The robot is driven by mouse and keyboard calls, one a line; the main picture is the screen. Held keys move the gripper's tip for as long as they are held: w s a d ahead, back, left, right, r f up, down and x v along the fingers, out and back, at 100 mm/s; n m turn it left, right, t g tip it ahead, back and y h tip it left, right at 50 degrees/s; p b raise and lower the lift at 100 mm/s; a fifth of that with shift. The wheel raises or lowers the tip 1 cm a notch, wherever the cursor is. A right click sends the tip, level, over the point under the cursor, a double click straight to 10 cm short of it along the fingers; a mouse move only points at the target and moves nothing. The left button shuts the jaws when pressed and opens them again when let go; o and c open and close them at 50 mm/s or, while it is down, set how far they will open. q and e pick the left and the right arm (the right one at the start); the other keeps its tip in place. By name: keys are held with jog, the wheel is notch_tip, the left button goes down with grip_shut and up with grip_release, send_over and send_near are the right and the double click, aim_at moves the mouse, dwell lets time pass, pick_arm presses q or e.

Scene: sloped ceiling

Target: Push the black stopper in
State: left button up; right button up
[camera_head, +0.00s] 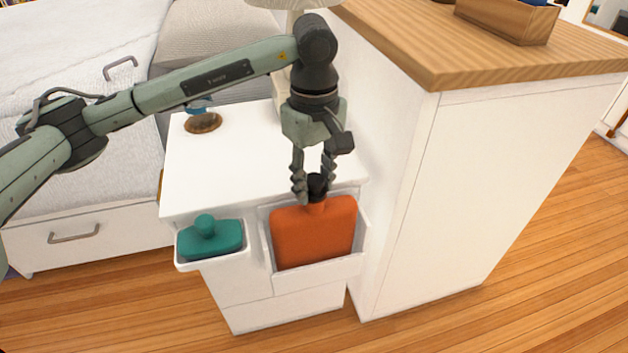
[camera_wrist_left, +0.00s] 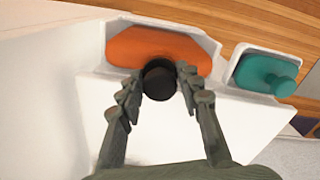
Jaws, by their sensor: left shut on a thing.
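The black stopper (camera_head: 317,184) sits at the neck of an orange hot-water-bottle-like flask (camera_head: 313,232), which stands upright in a white open holder on the front of the white nightstand. My left gripper (camera_head: 313,190) points down from above, with its two fingers on either side of the stopper, shut on it. In the left wrist view the stopper (camera_wrist_left: 159,79) shows as a black disc between the fingertips (camera_wrist_left: 160,82), in front of the orange flask (camera_wrist_left: 150,47). How deep the stopper sits in the neck is hidden. My right gripper is not in view.
A teal flask-like object (camera_head: 210,238) lies in a smaller white tray (camera_head: 192,265) left of the holder (camera_head: 320,277). The nightstand top (camera_head: 230,165) is mostly clear, with a small brown-based item (camera_head: 203,123) at its back left. A tall white cabinet (camera_head: 450,190) stands close on the right.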

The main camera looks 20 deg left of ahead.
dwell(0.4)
pick_arm(q)
jog(key=o, duration=0.9)
jog(key=shift+o, duration=0.2)
jog(key=o, duration=0.5)
jog(key=shift+c, duration=0.2)
jog(key=shift+r+p, duration=1.25)
jog(key=shift+r, duration=1.75)
jog(key=shift+c, duration=0.6)
